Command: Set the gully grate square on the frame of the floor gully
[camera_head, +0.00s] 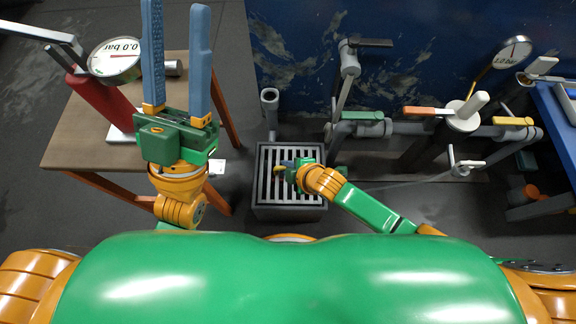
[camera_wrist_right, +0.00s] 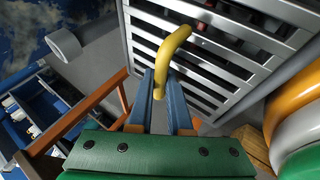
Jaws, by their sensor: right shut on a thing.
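The grey slatted gully grate (camera_head: 265,190) is at the lower middle of the head view, over the floor gully (camera_head: 290,213). Its bars (camera_wrist_right: 210,70) fill the upper right of the right wrist view. My right gripper (camera_head: 284,169) is over the grate, shut on its yellow handle (camera_wrist_right: 174,46), which sits between the blue fingers. The grate looks roughly in line with the gully, but I cannot tell whether it rests on the frame or is held above it. My left gripper (camera_head: 176,40) is raised over the wooden table, open and empty.
A wooden table (camera_head: 75,140) with a gauge (camera_head: 116,60) stands at left. A grey pipe (camera_head: 270,105) stands just behind the gully. Pipework with valves (camera_head: 400,129) runs along the blue wall at right, and a blue bench (camera_head: 555,125) stands at the far right.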

